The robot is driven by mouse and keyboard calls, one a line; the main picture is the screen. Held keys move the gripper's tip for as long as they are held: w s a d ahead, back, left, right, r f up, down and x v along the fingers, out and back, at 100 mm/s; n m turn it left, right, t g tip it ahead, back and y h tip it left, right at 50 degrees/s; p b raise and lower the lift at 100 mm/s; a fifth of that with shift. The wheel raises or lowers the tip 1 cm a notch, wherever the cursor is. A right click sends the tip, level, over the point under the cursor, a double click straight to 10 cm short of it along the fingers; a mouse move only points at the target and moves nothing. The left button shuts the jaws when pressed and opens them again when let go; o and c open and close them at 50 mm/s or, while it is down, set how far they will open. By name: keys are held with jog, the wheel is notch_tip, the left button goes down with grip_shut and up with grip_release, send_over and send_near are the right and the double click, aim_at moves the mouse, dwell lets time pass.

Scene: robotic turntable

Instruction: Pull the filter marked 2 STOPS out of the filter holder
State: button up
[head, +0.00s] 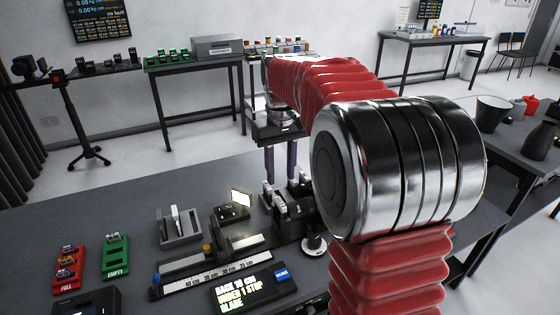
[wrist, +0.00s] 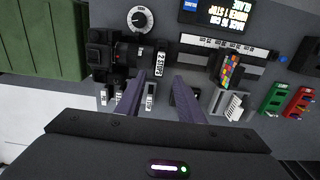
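The filter marked 2 STOPS (wrist: 161,59) stands upright in front of the lens of a black camera (wrist: 101,52) in the wrist view. The holder around it is dark and hard to make out. My gripper (wrist: 159,79) is open and empty, with its two dark purple fingers apart just below the filter in the picture. In the head view my gripper (head: 281,176) points down above the far side of the camera (head: 292,208). The filter's marking cannot be read there. Whether a finger touches anything cannot be told.
Another pale labelled piece (wrist: 151,96) shows beside the left finger. A ruler rail (head: 215,268), a display (head: 243,289), a grey rack (head: 180,228), a red FULL tray (head: 68,268) and a green EMPTY tray (head: 115,257) are on the dark table. A dial (wrist: 139,19) lies beyond the camera.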

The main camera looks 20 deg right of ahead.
aim_at(281, 202)
notch_tip(281, 202, down, 9)
jog(key=shift+f, duration=0.15)
dwell(0.4)
jog(key=shift+c, duration=0.3)
grip_shut()
jog(key=shift+r, duration=0.85)
jog(key=shift+r, duration=0.35)
jog(key=shift+r, duration=0.35)
jog(key=shift+r, duration=0.7)
